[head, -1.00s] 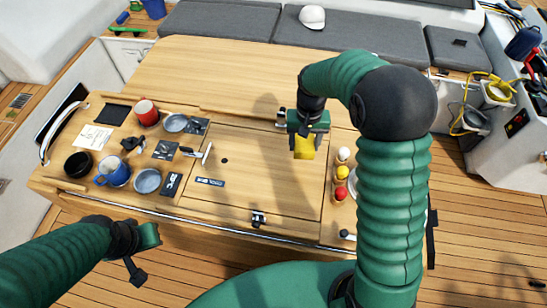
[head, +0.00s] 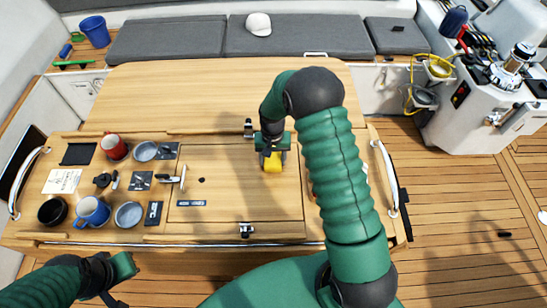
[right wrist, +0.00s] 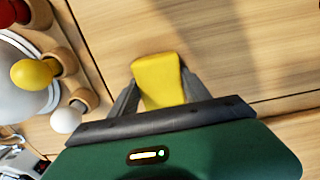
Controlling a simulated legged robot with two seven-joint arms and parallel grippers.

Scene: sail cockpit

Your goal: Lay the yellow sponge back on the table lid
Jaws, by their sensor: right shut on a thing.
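The yellow sponge (head: 272,163) is held between the fingers of my right gripper (head: 271,155), over the right part of the wooden table lid (head: 225,205). In the right wrist view the sponge (right wrist: 158,78) sits between the two dark fingers, above bare wood. I cannot tell whether it touches the lid. My left gripper (head: 122,268) is low at the left, in front of the table and apart from it; its fingers do not show clearly.
Mugs, including a red one (head: 114,146) and a blue one (head: 92,211), bowls and small tools stand on the table's left part. In the right wrist view, yellow (right wrist: 32,73), white (right wrist: 66,120) and red knobbed items stand beside the lid. Most of the lid is clear.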

